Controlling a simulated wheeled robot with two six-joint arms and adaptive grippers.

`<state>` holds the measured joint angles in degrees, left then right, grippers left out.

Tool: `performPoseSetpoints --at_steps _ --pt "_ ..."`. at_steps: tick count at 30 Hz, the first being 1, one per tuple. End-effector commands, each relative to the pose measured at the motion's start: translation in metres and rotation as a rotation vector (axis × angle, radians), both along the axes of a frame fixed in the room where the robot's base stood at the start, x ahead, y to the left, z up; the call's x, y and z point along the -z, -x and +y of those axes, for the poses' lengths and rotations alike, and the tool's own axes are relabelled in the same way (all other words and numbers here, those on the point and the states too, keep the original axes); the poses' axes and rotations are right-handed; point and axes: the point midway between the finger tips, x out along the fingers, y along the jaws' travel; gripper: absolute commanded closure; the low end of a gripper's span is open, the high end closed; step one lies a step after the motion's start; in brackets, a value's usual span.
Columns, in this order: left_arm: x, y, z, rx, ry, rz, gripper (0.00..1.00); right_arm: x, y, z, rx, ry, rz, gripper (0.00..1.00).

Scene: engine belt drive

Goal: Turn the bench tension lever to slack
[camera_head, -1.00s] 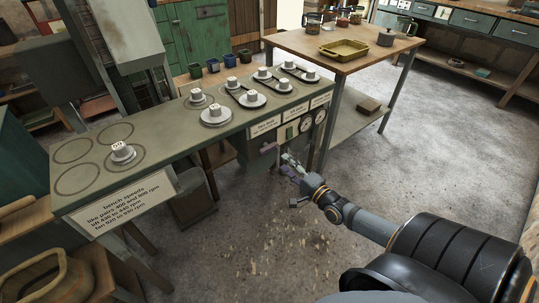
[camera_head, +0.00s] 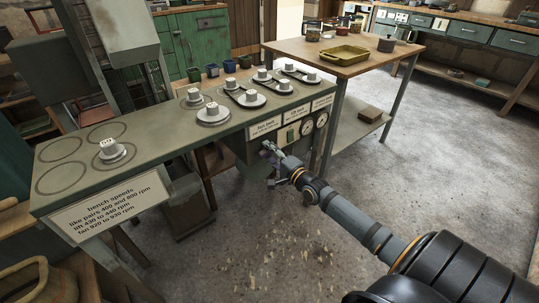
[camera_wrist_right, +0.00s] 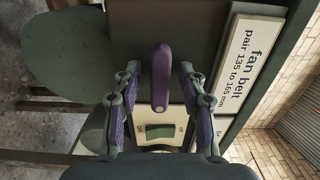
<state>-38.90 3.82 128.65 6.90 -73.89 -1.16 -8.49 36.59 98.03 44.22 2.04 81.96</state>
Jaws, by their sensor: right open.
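The bench tension lever (camera_wrist_right: 161,78), a purple rounded bar, shows in the right wrist view on the dark front of the bench. My right gripper (camera_wrist_right: 158,88) is open, with one finger on each side of the lever and a visible gap to each. I cannot tell whether the fingertips reach the lever's depth. In the head view my right gripper (camera_head: 272,158) is at the front panel of the green bench (camera_head: 150,143), below the fan belt label (camera_head: 265,127); the lever is hard to make out there. My left gripper is not in view.
White pulleys on discs (camera_head: 213,112) stand on the bench top. A wooden table (camera_head: 345,67) stands behind; the floor in front is open.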

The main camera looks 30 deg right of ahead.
Motion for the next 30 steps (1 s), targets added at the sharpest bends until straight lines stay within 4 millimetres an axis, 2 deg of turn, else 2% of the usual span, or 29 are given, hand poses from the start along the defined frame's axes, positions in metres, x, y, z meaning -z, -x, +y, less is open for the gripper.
performPoseSetpoints --at_steps 1,2,10,20,30 --pt "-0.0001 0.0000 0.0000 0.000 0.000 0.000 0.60 -0.0001 0.0001 0.0000 0.000 0.000 0.000 0.58" --pt "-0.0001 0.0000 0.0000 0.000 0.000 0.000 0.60 -0.0001 0.0002 0.0000 0.000 0.000 0.000 0.63" --pt "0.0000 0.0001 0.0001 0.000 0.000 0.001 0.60 0.0001 0.0004 0.0000 0.000 0.000 0.000 0.99" --pt "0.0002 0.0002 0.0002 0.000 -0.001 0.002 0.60 0.0004 0.0005 0.0000 0.000 0.023 -0.002 1.00" --pt "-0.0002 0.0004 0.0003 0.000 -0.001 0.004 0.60 0.0014 0.0005 -0.0002 0.000 0.224 -0.017 1.00"
